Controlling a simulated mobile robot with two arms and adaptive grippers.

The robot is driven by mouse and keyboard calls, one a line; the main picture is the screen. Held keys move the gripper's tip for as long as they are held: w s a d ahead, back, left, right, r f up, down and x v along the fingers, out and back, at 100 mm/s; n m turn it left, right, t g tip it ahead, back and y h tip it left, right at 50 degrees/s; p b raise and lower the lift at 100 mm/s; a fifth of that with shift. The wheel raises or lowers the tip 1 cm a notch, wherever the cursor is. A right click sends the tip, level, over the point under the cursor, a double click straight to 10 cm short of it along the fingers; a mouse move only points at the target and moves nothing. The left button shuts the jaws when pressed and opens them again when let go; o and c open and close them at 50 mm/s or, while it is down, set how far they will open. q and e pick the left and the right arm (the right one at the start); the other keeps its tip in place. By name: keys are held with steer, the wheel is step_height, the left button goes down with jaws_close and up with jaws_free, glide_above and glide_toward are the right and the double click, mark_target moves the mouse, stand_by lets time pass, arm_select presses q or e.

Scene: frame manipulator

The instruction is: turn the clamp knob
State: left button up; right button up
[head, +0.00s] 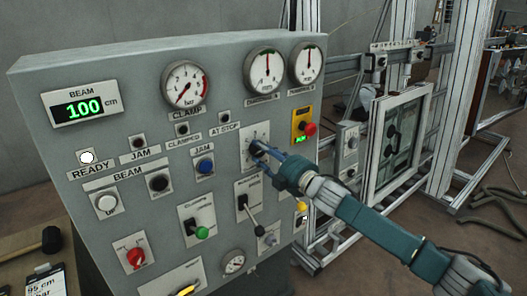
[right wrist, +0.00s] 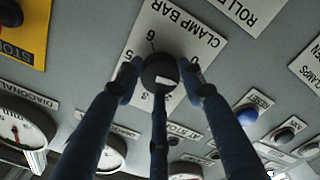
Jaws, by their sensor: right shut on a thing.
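The clamp knob (right wrist: 160,72) is a round black dial on a white plate (right wrist: 205,48) marked "CLAMP BAR" with numbers around it. My right gripper (right wrist: 160,85) has its blue fingers around the knob and is shut on it. In the head view the right gripper (head: 268,158) reaches the knob's plate (head: 250,138) from the lower right, and the fingers hide most of the knob. The clamp gauge (head: 184,84) above left has its needle pointing to the lower left, near the low end. My left gripper is not in view.
The grey control panel (head: 225,60) carries several close controls: a blue button (head: 205,166), a black lever (head: 248,215), a yellow plate with a red button (head: 309,128), and a red knob (head: 136,257). The display (head: 83,107) reads 100 cm. A metal frame (head: 400,140) stands right.

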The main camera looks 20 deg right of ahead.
steer(key=shift+a+n+p, duration=0.1)
steer(key=shift+n+p, duration=0.3)
steer(key=shift+n, duration=2.8)
steer(key=o, duration=1.1)
steer(key=shift+a, duration=0.1)
steer(key=shift+o, duration=0.2)
steer(key=shift+s, duration=0.15)
steer(key=shift+s+d+f, duration=0.1)
steer(key=shift+s+d, duration=0.15)
steer(key=shift+s, duration=0.05)
steer(key=v, duration=1.1)
